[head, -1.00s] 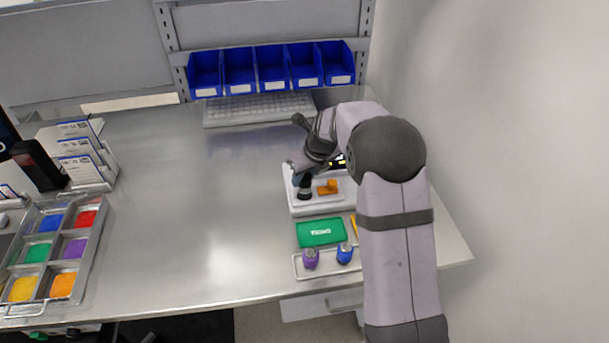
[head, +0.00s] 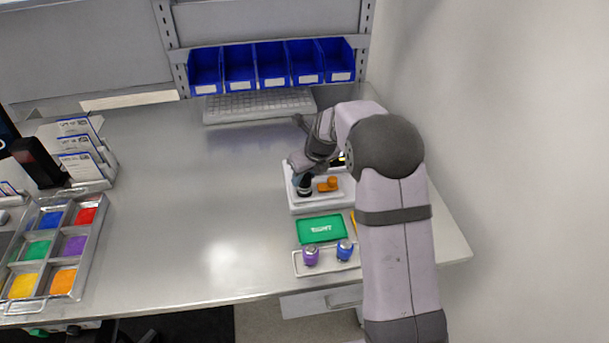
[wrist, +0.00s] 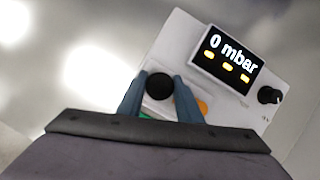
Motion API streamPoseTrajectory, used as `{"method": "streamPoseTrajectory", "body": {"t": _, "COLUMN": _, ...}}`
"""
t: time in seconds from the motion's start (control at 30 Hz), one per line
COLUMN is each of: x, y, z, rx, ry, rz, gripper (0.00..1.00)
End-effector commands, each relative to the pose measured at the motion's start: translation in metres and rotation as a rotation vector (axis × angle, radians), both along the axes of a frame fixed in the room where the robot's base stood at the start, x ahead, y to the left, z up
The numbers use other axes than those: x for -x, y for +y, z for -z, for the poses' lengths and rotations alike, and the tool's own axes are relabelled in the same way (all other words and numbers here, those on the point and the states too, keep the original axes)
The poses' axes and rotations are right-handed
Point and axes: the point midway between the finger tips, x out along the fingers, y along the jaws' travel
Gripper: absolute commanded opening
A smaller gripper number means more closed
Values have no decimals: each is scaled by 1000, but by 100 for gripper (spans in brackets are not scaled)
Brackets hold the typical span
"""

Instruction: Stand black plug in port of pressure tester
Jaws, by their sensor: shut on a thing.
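The white pressure tester (head: 293,206) stands on the bench at the right, partly hidden by my arm. Its display (wrist: 232,58) reads 0 mbar in the wrist view. My gripper (head: 301,180) is over the left part of the tester, shut on the black plug (head: 304,190). In the wrist view the round black top of the plug (wrist: 160,86) is between the two blue-grey fingers of my gripper (wrist: 158,98). The plug looks upright at the port. The port is hidden under it, so I cannot tell how deep it sits.
An orange part (head: 328,185) stands on the tester just right of the plug. A dark knob (wrist: 269,95) is beside the display. A green case (head: 321,229) and a rack with purple (head: 311,256) and blue (head: 344,250) pieces lie in front.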

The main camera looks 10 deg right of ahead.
Motion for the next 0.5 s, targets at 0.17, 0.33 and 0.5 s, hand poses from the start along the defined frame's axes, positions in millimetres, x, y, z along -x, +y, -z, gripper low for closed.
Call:
{"method": "streamPoseTrajectory", "body": {"t": 0.17, "x": 0, "y": 0, "z": 4, "rx": 0, "ry": 0, "rz": 0, "gripper": 7}}
{"method": "streamPoseTrajectory", "body": {"t": 0.33, "x": 0, "y": 0, "z": 10, "rx": 0, "ry": 0, "rz": 0, "gripper": 7}}
{"method": "streamPoseTrajectory", "body": {"t": 0.5, "x": 0, "y": 0, "z": 13, "rx": 0, "ry": 0, "rz": 0, "gripper": 7}}
